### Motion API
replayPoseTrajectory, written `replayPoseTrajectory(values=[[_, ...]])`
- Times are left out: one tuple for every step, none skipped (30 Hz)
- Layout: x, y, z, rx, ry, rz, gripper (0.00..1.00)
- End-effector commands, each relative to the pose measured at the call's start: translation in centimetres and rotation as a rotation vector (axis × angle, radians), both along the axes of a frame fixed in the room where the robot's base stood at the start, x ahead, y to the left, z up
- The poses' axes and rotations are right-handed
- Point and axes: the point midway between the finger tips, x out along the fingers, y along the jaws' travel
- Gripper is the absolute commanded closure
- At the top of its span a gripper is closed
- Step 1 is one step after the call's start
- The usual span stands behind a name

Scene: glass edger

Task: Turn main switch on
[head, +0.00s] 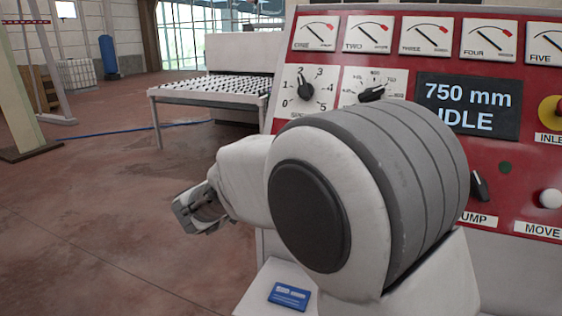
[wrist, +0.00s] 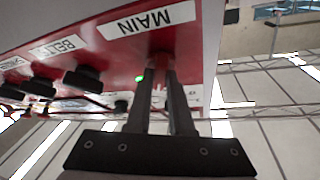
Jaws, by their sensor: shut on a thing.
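In the wrist view my gripper (wrist: 163,78) reaches up to the red panel beside the MAIN label (wrist: 148,22), which appears upside down. Its two fingers are close together, shut on the main switch (wrist: 160,60), a small red part that is mostly hidden by the fingertips. Whether the switch is turned cannot be told. A green light (wrist: 139,78) glows next to the fingers. In the head view my arm covers the lower left of the panel and hides the switch.
The red control panel (head: 393,60) carries gauges, knobs and a display (head: 467,107) reading "750 mm IDLE". More black knobs (wrist: 83,77) sit beside the BELT label in the wrist view.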

Motion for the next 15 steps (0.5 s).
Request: replayPoseTrajectory(values=[[0.05,0.09,-0.05,0.022,-0.007,-0.013,1.00],[0.06,0.11,-0.01,0.036,-0.012,-0.020,1.00],[0.06,0.11,0.04,0.051,-0.018,-0.031,1.00],[0.06,0.11,0.04,0.062,-0.022,-0.037,1.00],[0.08,0.11,0.04,0.071,-0.025,-0.043,1.00],[0.09,0.13,0.05,0.082,-0.030,-0.050,1.00],[0.11,0.15,0.05,0.091,-0.033,-0.054,1.00],[0.12,0.15,0.06,0.098,-0.035,-0.058,1.00],[0.12,0.16,0.05,0.106,-0.038,-0.063,1.00],[0.11,0.15,0.04,0.111,-0.039,-0.066,1.00],[0.11,0.15,0.04,0.115,-0.041,-0.069,1.00],[0.11,0.16,0.06,0.118,-0.043,-0.072,1.00],[0.11,0.16,0.07,0.121,-0.044,-0.074,1.00],[0.11,0.16,0.07,0.123,-0.044,-0.075,1.00],[0.11,0.16,0.08,0.126,-0.046,-0.076,1.00]])
